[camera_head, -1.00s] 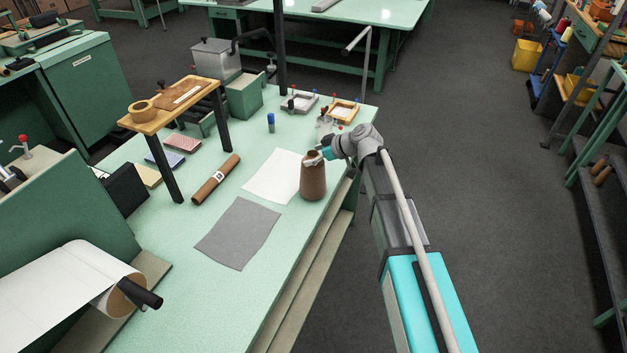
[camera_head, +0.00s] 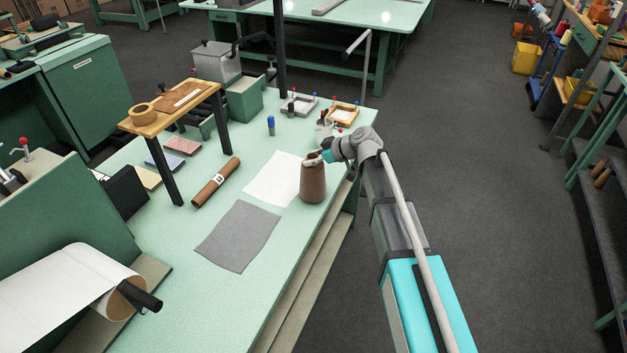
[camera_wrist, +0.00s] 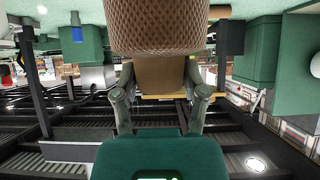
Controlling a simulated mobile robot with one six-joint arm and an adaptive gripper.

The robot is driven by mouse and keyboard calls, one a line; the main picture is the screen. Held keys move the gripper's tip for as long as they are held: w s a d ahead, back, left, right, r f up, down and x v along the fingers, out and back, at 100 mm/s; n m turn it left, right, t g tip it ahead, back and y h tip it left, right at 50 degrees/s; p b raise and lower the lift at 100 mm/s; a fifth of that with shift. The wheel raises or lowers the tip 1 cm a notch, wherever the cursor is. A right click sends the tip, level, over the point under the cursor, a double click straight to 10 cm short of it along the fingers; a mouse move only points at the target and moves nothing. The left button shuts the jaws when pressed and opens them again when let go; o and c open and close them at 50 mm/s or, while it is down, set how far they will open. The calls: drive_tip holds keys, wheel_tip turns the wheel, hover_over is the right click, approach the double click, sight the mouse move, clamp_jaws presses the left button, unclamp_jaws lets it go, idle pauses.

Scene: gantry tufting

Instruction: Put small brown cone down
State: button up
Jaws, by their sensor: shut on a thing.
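The small brown cone (camera_head: 313,182) is upright at the right edge of the green table, just right of the white sheet. My gripper (camera_head: 317,160) is shut on the cone near its narrow top. In the wrist view, my gripper's two fingers (camera_wrist: 160,88) stand on either side of the cone, whose textured brown body (camera_wrist: 160,28) fills the top middle. I cannot tell whether the cone's base touches the table.
A white sheet (camera_head: 272,180) and a grey cloth square (camera_head: 238,236) lie flat left of the cone. A brown roll (camera_head: 216,182) and a blue bottle (camera_head: 271,125) are farther left and back. Small frames (camera_head: 343,113) stand behind my gripper. The table front (camera_head: 190,290) has free room.

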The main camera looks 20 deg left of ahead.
clamp_jaws()
drive_tip(key=shift+r, duration=0.15)
wheel_tip(320, 180, up, 3)
drive_tip(key=p, duration=0.3)
drive_tip(key=shift+f, duration=0.2)
drive_tip(key=s+d+r+p, duration=0.6)
drive_tip(key=s+r+p, duration=0.4)
drive_tip(key=s, duration=0.2)
drive_tip(key=shift+s+d, duration=0.15)
drive_tip(key=shift+d, duration=0.1)
wheel_tip(320, 180, down, 6)
drive_tip(key=b, duration=0.6)
drive_tip(key=shift+r, duration=0.1)
drive_tip(key=shift+d, duration=0.1)
idle(0.4)
